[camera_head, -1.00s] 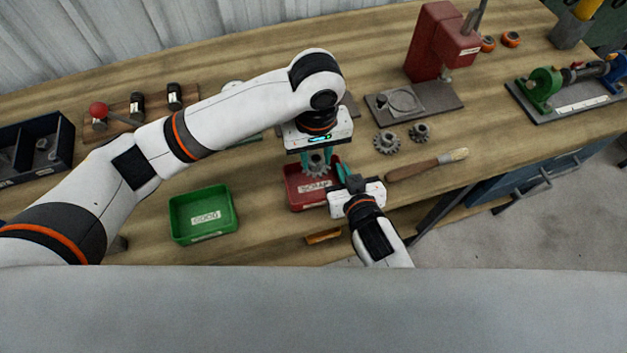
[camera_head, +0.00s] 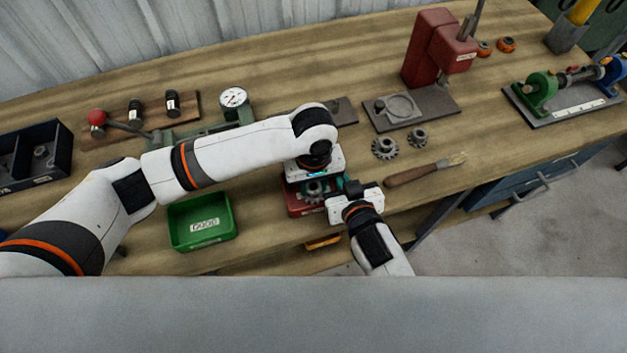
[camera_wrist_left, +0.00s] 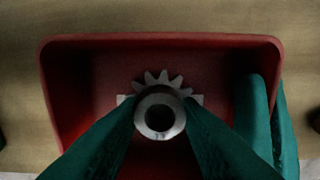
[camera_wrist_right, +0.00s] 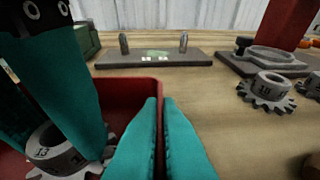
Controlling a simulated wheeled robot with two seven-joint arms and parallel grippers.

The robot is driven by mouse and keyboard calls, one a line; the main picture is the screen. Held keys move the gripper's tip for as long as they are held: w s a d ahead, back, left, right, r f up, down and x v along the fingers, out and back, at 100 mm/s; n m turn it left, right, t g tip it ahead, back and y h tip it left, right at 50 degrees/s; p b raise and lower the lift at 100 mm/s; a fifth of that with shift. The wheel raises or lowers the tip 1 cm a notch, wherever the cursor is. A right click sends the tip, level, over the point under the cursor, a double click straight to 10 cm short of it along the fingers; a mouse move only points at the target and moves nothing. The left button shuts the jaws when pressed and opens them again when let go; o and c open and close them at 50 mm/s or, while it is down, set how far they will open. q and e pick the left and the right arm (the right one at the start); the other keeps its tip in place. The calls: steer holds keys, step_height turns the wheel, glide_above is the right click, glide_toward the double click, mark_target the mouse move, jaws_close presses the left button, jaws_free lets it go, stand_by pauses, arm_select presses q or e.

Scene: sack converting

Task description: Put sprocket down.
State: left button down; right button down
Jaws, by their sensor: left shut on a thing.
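The grey sprocket (camera_wrist_left: 161,113), with a raised hub, is inside the red scrap tray (camera_wrist_left: 75,43). The left wrist view shows the teal fingers of my left gripper (camera_wrist_left: 160,128) shut on the hub. In the head view the sprocket (camera_head: 314,187) shows just below my left gripper's body, within the red tray (camera_head: 296,206). The right wrist view shows the sprocket (camera_wrist_right: 58,155) low in the tray; whether it touches the floor I cannot tell. My right gripper (camera_wrist_right: 160,105) is shut and empty at the tray's right side.
A green tray (camera_head: 203,240) labelled GOOD stands left of the red tray. Two loose sprockets (camera_head: 384,148) and a brush (camera_head: 412,174) lie to the right. A dial gauge (camera_head: 234,98) and a red press (camera_head: 432,52) stand behind. Bench between the trays is narrow but clear.

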arm_select(q)
steer(key=c, duration=1)
jaws_free()
steer(key=shift+c, duration=0.2)
step_height(320, 180, up, 12)
steer(key=shift+r, duration=0.15)
arm_select(e)
steer(key=c, duration=1.6)
jaws_free()
steer(key=shift+o, duration=0.2)
steer(key=shift+s, duration=0.1)
